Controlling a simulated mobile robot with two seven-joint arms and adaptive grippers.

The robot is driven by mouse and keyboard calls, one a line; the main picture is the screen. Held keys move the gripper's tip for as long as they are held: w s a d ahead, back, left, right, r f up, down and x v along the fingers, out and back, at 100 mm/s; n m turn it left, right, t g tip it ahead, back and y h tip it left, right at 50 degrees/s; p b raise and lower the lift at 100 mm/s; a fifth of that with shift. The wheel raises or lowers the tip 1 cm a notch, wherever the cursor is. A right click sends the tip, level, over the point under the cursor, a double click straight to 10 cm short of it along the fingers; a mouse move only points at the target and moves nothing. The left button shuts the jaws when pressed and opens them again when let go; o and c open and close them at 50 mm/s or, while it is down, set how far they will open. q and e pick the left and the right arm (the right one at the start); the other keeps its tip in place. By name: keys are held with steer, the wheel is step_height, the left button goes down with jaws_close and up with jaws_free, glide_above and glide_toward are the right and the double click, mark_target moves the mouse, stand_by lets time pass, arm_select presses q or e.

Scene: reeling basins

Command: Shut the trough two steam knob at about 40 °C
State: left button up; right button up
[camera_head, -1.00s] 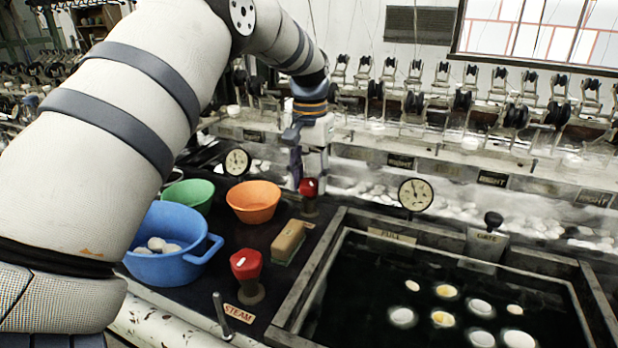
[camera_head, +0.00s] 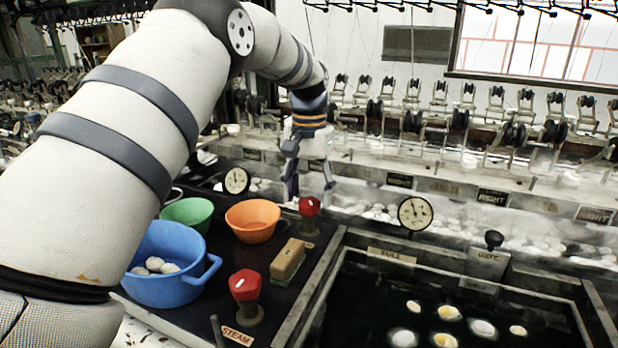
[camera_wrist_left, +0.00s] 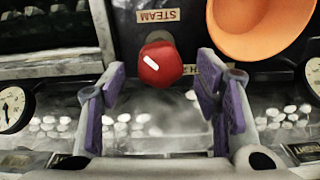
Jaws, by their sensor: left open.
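Two red steam knobs with white marks stand on the dark bench left of the basin (camera_head: 335,262). The far red knob (camera_head: 309,206) is just in front of my left gripper (camera_head: 310,191), which points down with its fingers apart and empty. In the left wrist view this knob (camera_wrist_left: 161,64) appears between the two purple-padded fingertips, with no visible contact. A STEAM label (camera_wrist_left: 158,15) is beside it. The near red knob (camera_head: 245,285) stands by another STEAM label (camera_head: 237,336). A round dial gauge (camera_head: 236,181) is at the left and another (camera_head: 415,213) behind the basin; their readings are too small to tell.
A blue pot (camera_head: 170,285) with white cocoons, a green bowl (camera_head: 188,213), an orange bowl (camera_head: 253,219) and a tan block (camera_head: 287,260) crowd the bench. A gate handle (camera_head: 493,240) rises at the basin's back edge. Cocoons float in the dark water.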

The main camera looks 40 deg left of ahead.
mark_target(309, 201)
arm_select(q)
step_height(309, 201, up, 10)
steer(key=shift+r, duration=0.25)
stand_by(4.2)
